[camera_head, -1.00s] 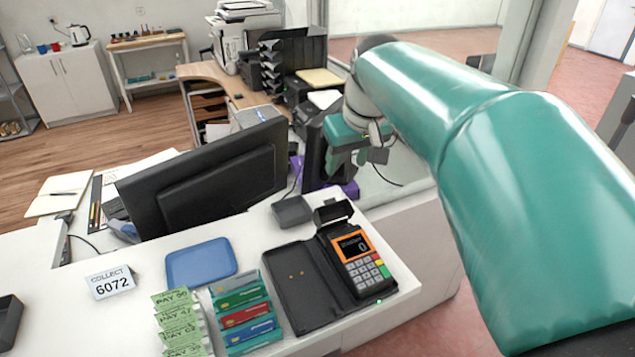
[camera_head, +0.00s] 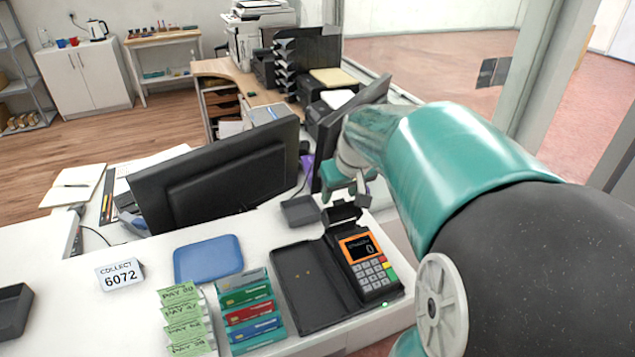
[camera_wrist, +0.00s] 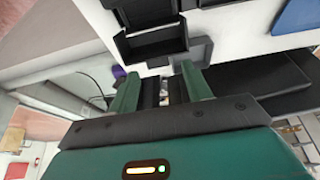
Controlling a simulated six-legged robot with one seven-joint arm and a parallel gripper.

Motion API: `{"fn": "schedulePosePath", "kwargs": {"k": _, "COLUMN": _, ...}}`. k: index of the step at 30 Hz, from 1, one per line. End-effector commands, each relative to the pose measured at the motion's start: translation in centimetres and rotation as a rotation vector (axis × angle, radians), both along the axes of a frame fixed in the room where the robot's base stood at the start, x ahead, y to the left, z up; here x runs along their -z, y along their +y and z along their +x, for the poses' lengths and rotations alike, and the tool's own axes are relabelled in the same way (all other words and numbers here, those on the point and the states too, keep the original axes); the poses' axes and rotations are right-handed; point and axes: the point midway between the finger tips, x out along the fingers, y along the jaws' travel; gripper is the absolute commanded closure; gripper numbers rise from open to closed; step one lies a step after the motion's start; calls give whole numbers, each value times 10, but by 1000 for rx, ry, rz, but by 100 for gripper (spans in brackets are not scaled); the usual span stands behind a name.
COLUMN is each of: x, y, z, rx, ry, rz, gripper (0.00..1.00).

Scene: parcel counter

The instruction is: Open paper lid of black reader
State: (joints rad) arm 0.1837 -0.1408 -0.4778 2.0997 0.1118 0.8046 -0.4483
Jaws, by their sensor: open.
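The black reader (camera_head: 366,262) stands on the right of the counter, with an orange-framed screen and a keypad. Its paper lid (camera_head: 342,214) is at the far end and looks tilted up from the body. In the wrist view the lid (camera_wrist: 155,42) shows as a dark, box-like flap beside the reader body (camera_wrist: 142,12). My gripper (camera_head: 346,190) is just beyond and above the lid. In the wrist view its two green fingers (camera_wrist: 157,85) are apart with nothing held between them. I cannot tell if a finger touches the lid.
A grey tray (camera_head: 301,210) sits close beside the lid. An open black folder (camera_head: 312,287) lies left of the reader. Card slots (camera_head: 249,315), a blue tray (camera_head: 208,259) and a monitor (camera_head: 215,178) stand farther left.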

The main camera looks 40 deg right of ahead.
Motion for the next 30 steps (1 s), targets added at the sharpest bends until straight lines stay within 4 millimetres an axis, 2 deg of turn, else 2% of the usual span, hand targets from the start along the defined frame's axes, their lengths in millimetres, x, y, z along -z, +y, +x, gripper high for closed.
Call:
{"fn": "schedulePosePath", "kwargs": {"k": 3, "x": 8, "y": -2, "z": 3, "rx": 0, "ry": 2, "rz": 0, "gripper": 51}}
{"fn": "schedulePosePath", "kwargs": {"k": 11, "x": 10, "y": -3, "z": 3, "rx": 1, "ry": 0, "rz": -1, "gripper": 51}}
{"fn": "schedulePosePath", "kwargs": {"k": 12, "x": 10, "y": -3, "z": 3, "rx": 1, "ry": 0, "rz": -1, "gripper": 53}}
{"fn": "schedulePosePath", "kwargs": {"k": 18, "x": 10, "y": -3, "z": 3, "rx": 1, "ry": 0, "rz": -1, "gripper": 92}}
{"fn": "schedulePosePath", "kwargs": {"k": 19, "x": 10, "y": -3, "z": 3, "rx": 1, "ry": 0, "rz": -1, "gripper": 96}}
{"fn": "schedulePosePath", "kwargs": {"k": 30, "x": 10, "y": -4, "z": 9, "rx": 0, "ry": 1, "rz": -1, "gripper": 96}}
